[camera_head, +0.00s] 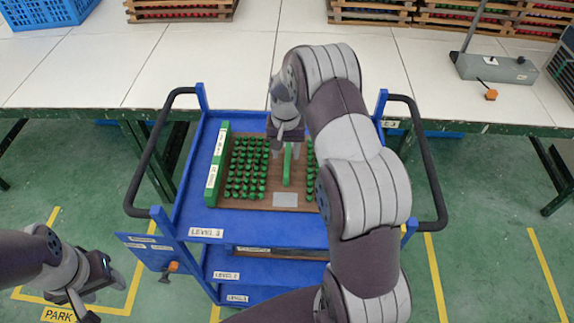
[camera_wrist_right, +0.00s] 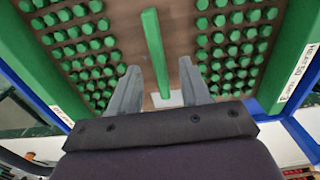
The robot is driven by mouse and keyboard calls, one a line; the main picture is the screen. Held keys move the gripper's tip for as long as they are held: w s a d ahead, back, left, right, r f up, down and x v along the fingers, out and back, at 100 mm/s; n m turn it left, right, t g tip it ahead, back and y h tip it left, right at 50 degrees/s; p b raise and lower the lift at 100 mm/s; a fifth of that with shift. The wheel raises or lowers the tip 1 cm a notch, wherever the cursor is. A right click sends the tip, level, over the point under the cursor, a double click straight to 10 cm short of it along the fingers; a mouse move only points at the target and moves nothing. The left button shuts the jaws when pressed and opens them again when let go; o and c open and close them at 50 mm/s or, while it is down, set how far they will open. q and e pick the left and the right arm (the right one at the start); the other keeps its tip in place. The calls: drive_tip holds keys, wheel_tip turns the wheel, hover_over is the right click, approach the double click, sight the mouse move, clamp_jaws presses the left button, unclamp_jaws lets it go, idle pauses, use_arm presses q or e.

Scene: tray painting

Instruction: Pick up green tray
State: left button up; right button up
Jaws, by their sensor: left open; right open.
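The green tray is a brown board (camera_head: 240,203) with rows of green pegs and an upright green handle (camera_head: 287,168) in its middle. It lies on the top shelf of the blue cart; my right arm hides part of its right side. My right gripper (camera_head: 288,150) is open above the tray at the handle. In the right wrist view, the open fingers of that gripper (camera_wrist_right: 159,82) are on either side of the handle (camera_wrist_right: 155,50), with gaps visible. My left gripper (camera_head: 106,294) is open and empty, low at the left, away from the cart.
The blue cart (camera_head: 200,190) has black side handles and lower shelves. Green side blocks (camera_head: 218,155) flank the tray. A white-topped table (camera_head: 200,65) stands behind, with a blue crate (camera_head: 45,12), wooden trays with red items (camera_head: 180,10) and a grey device (camera_head: 495,68). Green floor is free at left.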

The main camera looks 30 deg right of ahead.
sight(287, 158)
drive_tip(key=f, duration=0.1)
drive_tip(key=f+p, duration=0.1)
drive_tip(key=f, duration=0.2)
drive_tip(key=shift+w+d+f, duration=0.25)
drive_tip(key=shift+d, duration=0.15)
drive_tip(key=shift+f, duration=0.35)
drive_tip(key=c, duration=0.9)
clamp_jaws()
drive_tip(key=shift+r, duration=0.15)
